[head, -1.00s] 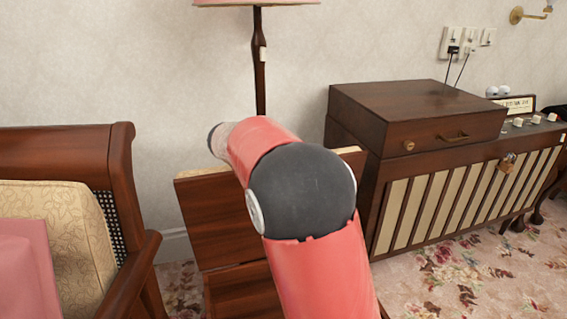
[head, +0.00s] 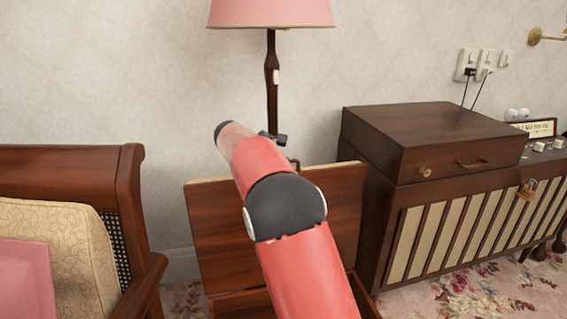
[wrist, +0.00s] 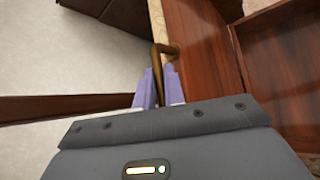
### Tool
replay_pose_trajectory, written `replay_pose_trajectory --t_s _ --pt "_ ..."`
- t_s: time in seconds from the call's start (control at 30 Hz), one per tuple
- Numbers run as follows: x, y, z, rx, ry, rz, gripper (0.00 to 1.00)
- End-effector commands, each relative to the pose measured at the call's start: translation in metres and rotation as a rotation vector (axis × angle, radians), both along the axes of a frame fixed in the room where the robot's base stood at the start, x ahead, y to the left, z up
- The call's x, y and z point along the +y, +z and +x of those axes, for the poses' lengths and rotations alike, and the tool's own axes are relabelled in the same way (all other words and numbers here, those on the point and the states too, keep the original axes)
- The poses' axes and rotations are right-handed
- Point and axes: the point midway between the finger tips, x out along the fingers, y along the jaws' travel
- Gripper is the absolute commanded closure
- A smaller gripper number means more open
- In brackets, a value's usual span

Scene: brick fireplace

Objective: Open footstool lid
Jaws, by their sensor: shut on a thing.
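The footstool lid (head: 335,205) is a dark wood panel with a pale padded edge. In the head view it stands raised, close to upright, behind the open footstool box (head: 240,303). In the wrist view the lid (wrist: 205,40) shows its wooden underside, and part of the open box (wrist: 290,60) shows at right. My gripper (wrist: 158,75) is at the lid's edge, its pale purple fingers shut on the brass-coloured handle (wrist: 158,50). In the head view my red arm covers part of the lid and box.
A wooden armchair (head: 130,200) with a pink cushion (head: 25,280) stands close at left. A wooden cabinet (head: 400,210) stands close at right. A pink-shaded floor lamp (head: 271,85) is behind the lid, before the wall.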

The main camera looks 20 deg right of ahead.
Motion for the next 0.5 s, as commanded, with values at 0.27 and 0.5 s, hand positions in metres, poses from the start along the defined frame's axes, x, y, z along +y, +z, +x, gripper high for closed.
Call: replay_pose_trajectory --t_s 0.27,0.5 --pt "0.0008 -0.0050 -0.0006 0.008 -0.001 0.002 0.70" --pt "0.0007 -0.0047 -0.0011 0.009 -0.002 0.001 0.68"
